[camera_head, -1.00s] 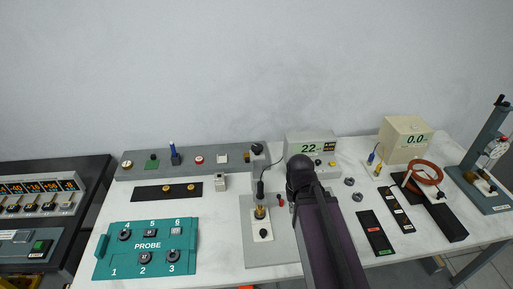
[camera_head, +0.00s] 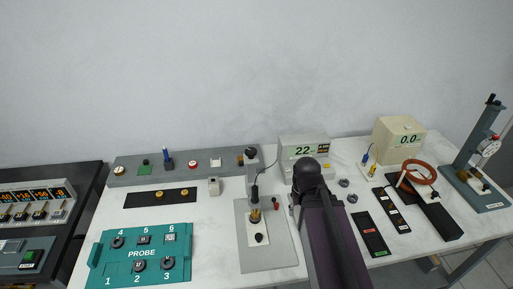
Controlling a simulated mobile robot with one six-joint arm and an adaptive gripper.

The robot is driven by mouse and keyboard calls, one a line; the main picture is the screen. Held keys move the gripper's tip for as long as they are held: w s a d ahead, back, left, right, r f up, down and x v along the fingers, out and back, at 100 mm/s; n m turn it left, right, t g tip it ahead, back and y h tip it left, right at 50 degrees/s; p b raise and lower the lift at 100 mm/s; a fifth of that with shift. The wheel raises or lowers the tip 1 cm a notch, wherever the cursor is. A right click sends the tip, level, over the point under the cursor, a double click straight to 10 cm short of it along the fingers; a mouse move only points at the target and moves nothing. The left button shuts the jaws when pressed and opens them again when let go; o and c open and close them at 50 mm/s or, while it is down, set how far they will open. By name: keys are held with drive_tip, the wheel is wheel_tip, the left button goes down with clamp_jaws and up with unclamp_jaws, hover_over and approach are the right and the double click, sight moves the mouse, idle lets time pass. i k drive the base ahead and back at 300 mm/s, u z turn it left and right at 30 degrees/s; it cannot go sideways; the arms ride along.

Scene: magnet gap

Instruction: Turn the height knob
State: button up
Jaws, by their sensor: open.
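A grey stand (camera_head: 270,251) is in the middle of the table, with a post and a black knob (camera_head: 251,152) at its top. At the far right, another stand (camera_head: 470,172) has a dial and a black top knob (camera_head: 491,98). I cannot tell which is the height knob. My dark arm rises right of the middle stand; its gripper cannot be seen.
A meter (camera_head: 303,142) reading 22 stands behind my arm. A teal PROBE tray (camera_head: 108,265) is at the front left. A cream box (camera_head: 386,150), black strips (camera_head: 370,233) and an orange coil (camera_head: 418,163) are on the right.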

sight(251, 152)
drive_tip(key=z, duration=0.1)
drive_tip(key=k, duration=1.8)
drive_tip(key=u, duration=0.35)
drive_tip(key=i, duration=1)
drive_tip(key=z, duration=0.05)
